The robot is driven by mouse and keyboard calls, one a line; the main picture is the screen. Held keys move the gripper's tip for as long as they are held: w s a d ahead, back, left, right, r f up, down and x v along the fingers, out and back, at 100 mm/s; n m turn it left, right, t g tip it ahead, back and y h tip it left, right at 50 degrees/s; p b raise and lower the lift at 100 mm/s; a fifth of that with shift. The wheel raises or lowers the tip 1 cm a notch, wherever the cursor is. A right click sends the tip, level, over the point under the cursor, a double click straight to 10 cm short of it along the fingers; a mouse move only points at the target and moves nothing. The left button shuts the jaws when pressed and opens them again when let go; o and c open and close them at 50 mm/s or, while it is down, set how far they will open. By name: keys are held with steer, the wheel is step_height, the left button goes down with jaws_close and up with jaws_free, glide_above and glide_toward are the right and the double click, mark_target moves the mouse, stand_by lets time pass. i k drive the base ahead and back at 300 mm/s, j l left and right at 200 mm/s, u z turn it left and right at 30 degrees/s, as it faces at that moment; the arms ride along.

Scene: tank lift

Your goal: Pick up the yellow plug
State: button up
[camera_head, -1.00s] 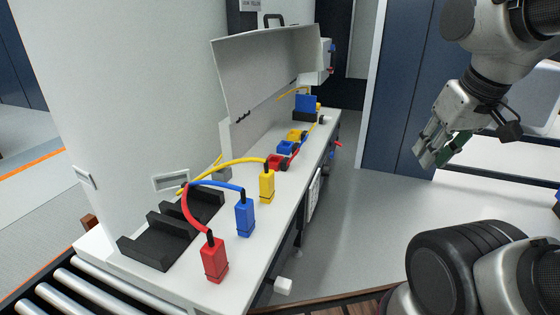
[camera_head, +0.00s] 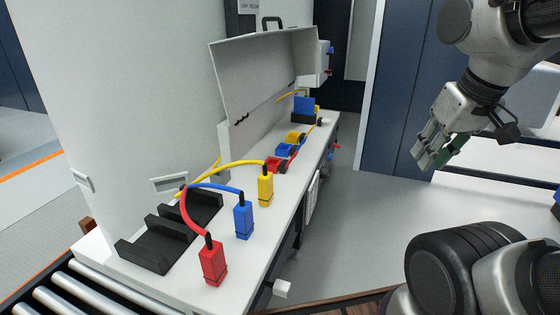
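The yellow plug (camera_head: 265,189) stands upright on the white bench top, with a yellow cable running from its top back to the left. The blue plug (camera_head: 243,219) and the red plug (camera_head: 212,262) stand in front of it in a row, each with its own cable. My gripper (camera_head: 431,157) hangs at the right, well away from the plugs and over the floor area beyond the bench edge. Its fingers point down to the left, and nothing clear shows between them. Its opening is hard to judge from here.
A black slotted holder (camera_head: 145,255) lies left of the plugs. Red, blue and yellow sockets (camera_head: 284,149) sit farther back on the bench, beside a raised grey lid (camera_head: 262,75). Rollers (camera_head: 95,290) run along the front left. Floor (camera_head: 350,215) lies open right of the bench.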

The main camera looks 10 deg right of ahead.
mark_target(265, 181)
steer(key=k+l+u, duration=0.1)
steer(key=l, duration=0.85)
steer(key=k+l+u, duration=0.15)
steer(key=l, duration=0.3)
steer(key=k+l+u, duration=0.1)
steer(key=l, duration=0.4)
